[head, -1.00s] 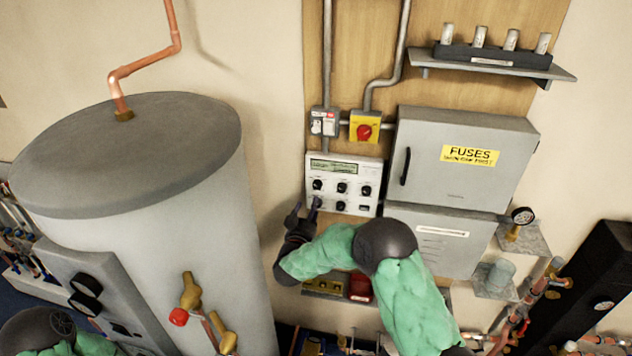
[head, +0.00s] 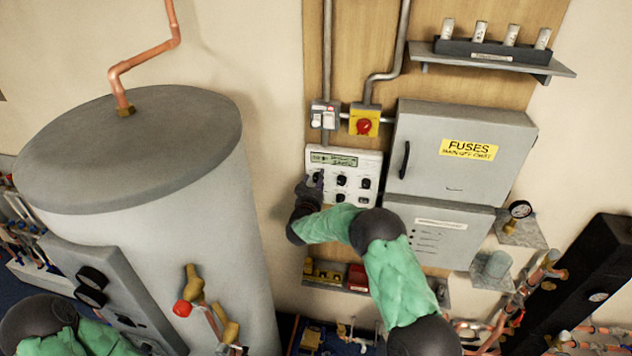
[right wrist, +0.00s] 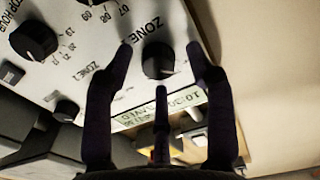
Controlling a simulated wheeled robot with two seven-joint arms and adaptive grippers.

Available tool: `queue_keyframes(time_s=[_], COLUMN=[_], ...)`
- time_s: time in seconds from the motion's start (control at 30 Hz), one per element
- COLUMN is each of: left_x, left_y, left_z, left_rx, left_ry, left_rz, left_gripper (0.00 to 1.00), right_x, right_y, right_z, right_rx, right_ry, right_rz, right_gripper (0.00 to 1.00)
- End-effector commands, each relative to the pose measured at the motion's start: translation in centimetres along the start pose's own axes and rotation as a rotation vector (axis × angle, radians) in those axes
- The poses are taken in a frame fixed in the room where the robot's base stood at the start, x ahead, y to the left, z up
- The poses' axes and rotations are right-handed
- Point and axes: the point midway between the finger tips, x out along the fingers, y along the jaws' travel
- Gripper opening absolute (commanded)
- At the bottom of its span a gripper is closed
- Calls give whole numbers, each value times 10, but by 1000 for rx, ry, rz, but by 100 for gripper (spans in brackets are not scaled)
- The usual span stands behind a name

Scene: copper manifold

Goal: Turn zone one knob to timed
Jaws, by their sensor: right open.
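The white control panel (head: 350,192) with a green display (head: 333,159) and several black knobs hangs on the board. My right gripper (head: 313,179) is at the panel's upper left knob, which it mostly hides in the head view. In the right wrist view the panel appears roughly upside down, and a black knob (right wrist: 158,62) lies between the open fingers (right wrist: 160,55) of my right gripper. A "ZONE" label is printed beside this knob; its number and the pointer's setting are not clear. Contact cannot be told. My left gripper is out of view.
The grey fuse box (head: 460,155) stands right of the panel, and a yellow isolator with a red knob (head: 363,124) is above it. A large grey cylinder (head: 150,220) stands to the left. A small shelf (head: 335,287) is below my right forearm.

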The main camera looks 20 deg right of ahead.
Motion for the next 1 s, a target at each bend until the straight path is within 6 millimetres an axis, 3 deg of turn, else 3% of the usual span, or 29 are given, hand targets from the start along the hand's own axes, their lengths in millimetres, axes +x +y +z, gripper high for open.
queue_keyframes(time_s=[0.13, 0.33, 0.67, 1.0], left_x=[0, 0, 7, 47], left_y=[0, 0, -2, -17], left_z=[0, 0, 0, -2], left_rx=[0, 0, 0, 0], left_ry=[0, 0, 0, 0], left_rz=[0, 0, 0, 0], left_gripper=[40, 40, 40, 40], right_x=[0, 0, 0, 1], right_y=[0, 0, 0, 1], right_z=[0, 0, -1, 0], right_rx=[0, 0, 28, 225], right_ry=[0, 0, 5, 10], right_rz=[0, 0, 0, 1], right_gripper=[56, 0, 0, 0])
